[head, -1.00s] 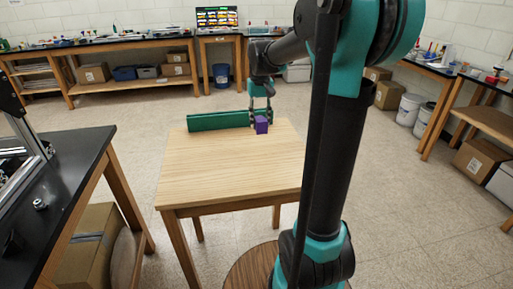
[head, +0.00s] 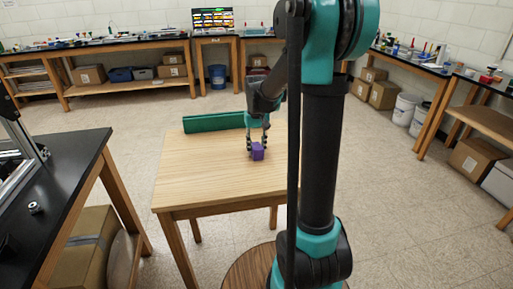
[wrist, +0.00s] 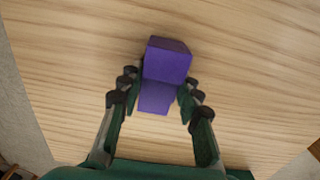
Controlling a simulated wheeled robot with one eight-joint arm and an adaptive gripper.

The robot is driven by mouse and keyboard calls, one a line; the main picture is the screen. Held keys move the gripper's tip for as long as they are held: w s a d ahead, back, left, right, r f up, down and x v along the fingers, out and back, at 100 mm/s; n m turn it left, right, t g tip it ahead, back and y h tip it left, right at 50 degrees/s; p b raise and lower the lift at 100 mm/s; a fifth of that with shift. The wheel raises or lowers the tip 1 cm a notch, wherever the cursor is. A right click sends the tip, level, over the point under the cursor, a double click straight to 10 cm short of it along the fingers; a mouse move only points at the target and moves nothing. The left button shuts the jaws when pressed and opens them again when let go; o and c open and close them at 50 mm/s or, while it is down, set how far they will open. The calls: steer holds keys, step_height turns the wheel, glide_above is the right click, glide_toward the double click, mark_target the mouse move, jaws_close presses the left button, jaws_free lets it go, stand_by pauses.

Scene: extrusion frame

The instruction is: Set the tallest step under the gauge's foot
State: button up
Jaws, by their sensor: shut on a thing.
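A purple stepped block (head: 258,152) is between the fingers of my gripper (head: 257,147), over the near-middle right part of the light wooden table. In the wrist view the purple block (wrist: 167,60) shows one taller part and a lower part towards my palm. The fingers of my gripper (wrist: 160,92) are on its two sides, shut on it. I cannot tell whether its underside touches the table. I cannot make out a gauge or its foot in either view.
A long green piece (head: 214,122) lies along the far edge of the wooden table (head: 200,180). A black-topped bench (head: 70,165) at the left carries a metal extrusion frame (head: 22,150) and a small round metal part (head: 36,208). Floor separates the two.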

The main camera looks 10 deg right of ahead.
steer(key=shift+f, duration=0.15)
steer(key=o, duration=1.2)
